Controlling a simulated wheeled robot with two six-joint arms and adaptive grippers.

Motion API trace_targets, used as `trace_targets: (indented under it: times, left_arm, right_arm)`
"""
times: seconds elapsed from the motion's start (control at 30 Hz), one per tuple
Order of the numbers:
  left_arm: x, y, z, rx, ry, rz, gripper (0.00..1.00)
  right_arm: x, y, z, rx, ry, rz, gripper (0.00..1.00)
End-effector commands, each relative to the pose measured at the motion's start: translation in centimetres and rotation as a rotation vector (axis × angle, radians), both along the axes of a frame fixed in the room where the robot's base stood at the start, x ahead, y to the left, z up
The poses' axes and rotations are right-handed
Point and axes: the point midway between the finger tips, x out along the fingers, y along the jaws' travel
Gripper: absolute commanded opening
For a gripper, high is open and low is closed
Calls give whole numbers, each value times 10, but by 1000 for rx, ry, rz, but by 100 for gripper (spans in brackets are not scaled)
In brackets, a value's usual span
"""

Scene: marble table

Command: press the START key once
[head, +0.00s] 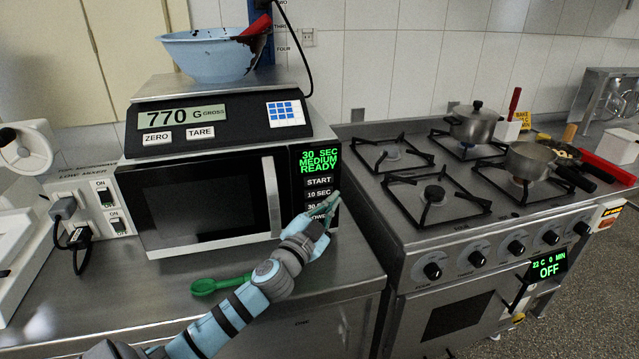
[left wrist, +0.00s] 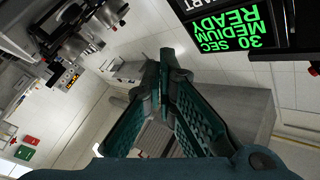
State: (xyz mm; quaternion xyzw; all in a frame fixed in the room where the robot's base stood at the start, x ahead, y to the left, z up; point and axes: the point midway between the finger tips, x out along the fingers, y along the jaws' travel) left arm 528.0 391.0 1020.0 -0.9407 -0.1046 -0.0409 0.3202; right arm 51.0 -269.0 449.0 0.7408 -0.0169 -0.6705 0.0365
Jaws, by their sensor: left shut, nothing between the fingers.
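The START key (head: 319,181) is the top key on the microwave's control panel, just under the green display (head: 319,161), which reads "30 SEC MEDIUM READY". The microwave (head: 205,200) stands on the steel counter with its door shut. My left gripper (head: 334,198) is shut and empty, in front of the panel's right edge, beside the lower keys and partly covering them. In the left wrist view its fingertips (left wrist: 167,55) meet, and the display (left wrist: 233,35) shows upside down at the top right. I cannot tell whether the fingertips touch the panel. My right gripper is not in view.
A scale (head: 215,125) reading 770 G sits on the microwave with a blue bowl (head: 212,55) on top. A green spoon (head: 220,284) lies on the counter (head: 120,310) beneath my left arm. A stove (head: 460,225) with pots stands at the right.

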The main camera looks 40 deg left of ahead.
Motion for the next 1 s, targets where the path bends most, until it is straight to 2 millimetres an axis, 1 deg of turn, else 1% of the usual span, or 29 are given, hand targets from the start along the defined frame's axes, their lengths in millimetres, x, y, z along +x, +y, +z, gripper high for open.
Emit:
trace_targets:
  times: [0.03, 0.2, 0.43, 0.63, 1.0]
  left_arm:
    - [4, 6, -1, 3, -1, 2, 0]
    - [19, 28, -1, 3, 0, 3, 0]
    - [34, 50, -1, 2, 0, 2, 0]
    - [38, 56, 0, -1, 0, 1, 0]
    - [38, 56, 0, 0, 0, 1, 0]
  right_arm:
    - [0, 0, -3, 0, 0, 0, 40]
    - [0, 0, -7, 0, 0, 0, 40]
    - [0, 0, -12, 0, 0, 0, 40]
    - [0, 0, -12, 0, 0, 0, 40]
    - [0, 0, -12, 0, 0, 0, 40]
